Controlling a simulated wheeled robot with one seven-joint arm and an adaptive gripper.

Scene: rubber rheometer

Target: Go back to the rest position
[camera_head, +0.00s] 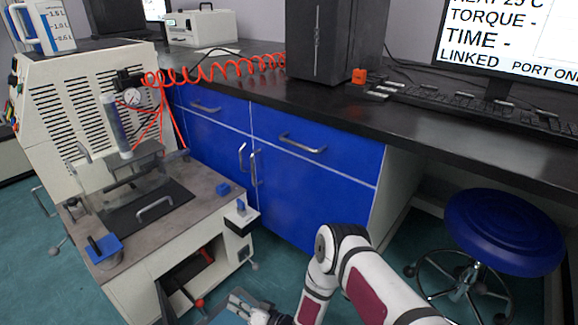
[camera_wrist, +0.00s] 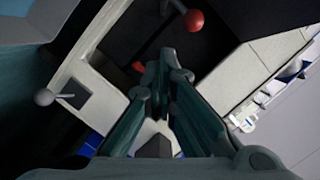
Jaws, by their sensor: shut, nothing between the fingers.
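My gripper (camera_head: 240,305) is low at the bottom of the head view, in front of the rheometer's lower cabinet. In the wrist view the two fingers of my gripper (camera_wrist: 158,75) come together at their tips, with nothing between them. The rubber rheometer (camera_head: 150,205) stands at left, a cream machine with a grey work surface and a lower compartment (camera_head: 190,275) standing open. A red ball-ended handle (camera_wrist: 194,20) shows in the wrist view beyond the fingertips. My fingers appear apart from it.
A black-topped bench with blue drawers (camera_head: 300,150) runs behind. A blue stool (camera_head: 503,235) stands at right. A red coiled hose (camera_head: 215,68) crosses to the rheometer. A monitor (camera_head: 510,40) and keyboard (camera_head: 470,100) are on the bench. Green floor shows between bench and stool.

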